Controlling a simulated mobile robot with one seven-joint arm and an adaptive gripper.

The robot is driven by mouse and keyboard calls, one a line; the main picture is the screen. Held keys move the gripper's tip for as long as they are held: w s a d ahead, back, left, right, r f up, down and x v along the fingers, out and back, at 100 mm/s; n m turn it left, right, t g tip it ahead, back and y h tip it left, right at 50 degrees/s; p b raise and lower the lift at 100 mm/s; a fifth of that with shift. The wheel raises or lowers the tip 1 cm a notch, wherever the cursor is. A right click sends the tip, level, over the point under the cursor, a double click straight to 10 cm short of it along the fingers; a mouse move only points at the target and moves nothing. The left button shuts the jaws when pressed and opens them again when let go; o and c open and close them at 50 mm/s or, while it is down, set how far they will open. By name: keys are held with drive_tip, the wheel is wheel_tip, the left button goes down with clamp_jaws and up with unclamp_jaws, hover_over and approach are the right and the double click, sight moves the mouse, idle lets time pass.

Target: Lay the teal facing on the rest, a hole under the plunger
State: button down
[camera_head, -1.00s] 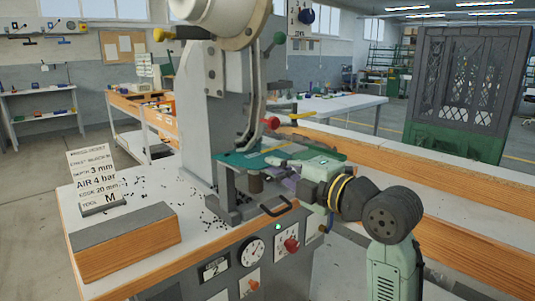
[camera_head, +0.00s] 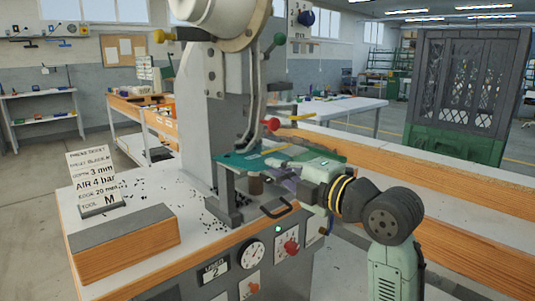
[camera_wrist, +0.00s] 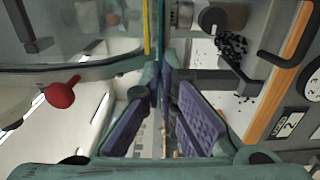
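The teal facing (camera_head: 238,161) is a thin flat sheet, held roughly level inside the throat of the grey press (camera_head: 200,115). My gripper (camera_head: 292,174) reaches in from the right and is shut on its near edge. In the wrist view the facing (camera_wrist: 164,40) shows edge-on between the purple finger pads. A brown cylindrical post (camera_head: 255,184), seemingly the rest, stands just below the sheet. I cannot tell whether they touch. The plunger tip and the facing's holes cannot be made out.
A card with settings (camera_head: 92,180) and a wood-sided block (camera_head: 125,244) stand on the left of the press bench. Small dark bits lie scattered there. A red-knobbed lever (camera_head: 271,125) is close above the sheet. A black handle (camera_head: 280,208) is at the front edge.

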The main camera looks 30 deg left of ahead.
drive_tip(key=c, duration=2.3)
unclamp_jaws()
drive_tip(key=o, duration=0.6)
drive_tip(key=shift+b+v, duration=1)
drive_tip(key=shift+v, duration=2.5)
drive_tip(key=shift+s, duration=0.1)
